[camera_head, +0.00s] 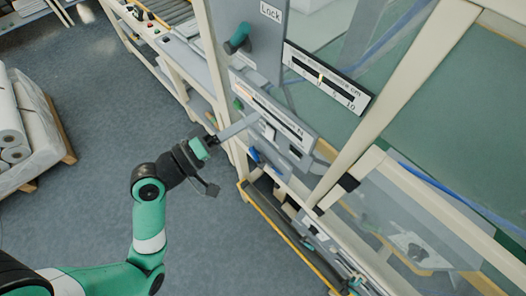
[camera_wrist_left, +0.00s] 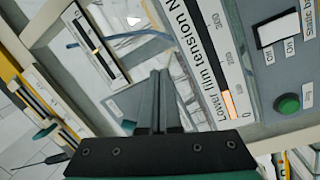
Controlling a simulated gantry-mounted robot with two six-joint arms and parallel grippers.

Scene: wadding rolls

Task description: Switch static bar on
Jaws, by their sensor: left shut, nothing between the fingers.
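The static bar switch (camera_wrist_left: 279,29) is a pale rocker on a grey panel at the upper right of the left wrist view. "Static bar", "On" and "Off" labels are beside it. Its position is not clear, and I cannot make it out in the head view. My left gripper (camera_head: 254,119) is shut and empty, with its fingers extended toward the panel. The closed fingers (camera_wrist_left: 159,76) also show in the left wrist view, left of the switch and apart from it in the picture. My right gripper is not in view.
A green button (camera_wrist_left: 287,104) sits below the switch. The lower film tension scale (camera_wrist_left: 209,62) lies between fingers and switch in the wrist view. A teal lock knob (camera_head: 237,38) is higher on the machine. White rolls (camera_head: 12,125) lie on a pallet at left; floor between is open.

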